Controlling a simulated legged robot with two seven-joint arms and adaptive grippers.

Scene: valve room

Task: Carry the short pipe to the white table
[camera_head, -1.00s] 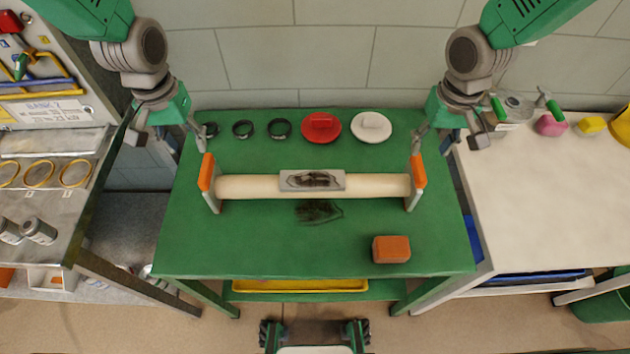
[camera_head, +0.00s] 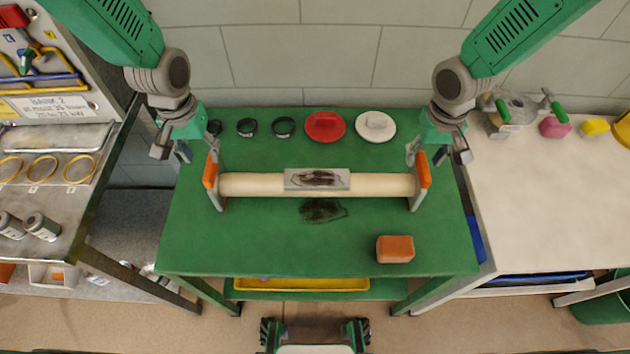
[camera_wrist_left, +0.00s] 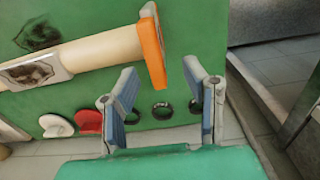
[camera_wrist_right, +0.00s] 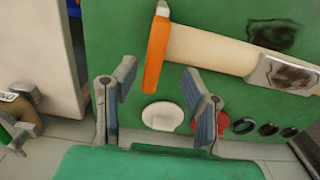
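The short pipe (camera_head: 385,185) is cream, with a grey stained plate (camera_head: 318,179) at its middle and orange-edged flanges at both ends. It lies across the green table (camera_head: 255,245). The white table (camera_head: 560,205) stands at the right.
Black rings (camera_head: 247,127), a red disc (camera_head: 325,126) and a white disc (camera_head: 375,126) line the green table's back. An orange block (camera_head: 395,249) sits at its front right. The white table's front is clear; pink (camera_head: 555,127) and yellow (camera_head: 595,127) items sit behind.

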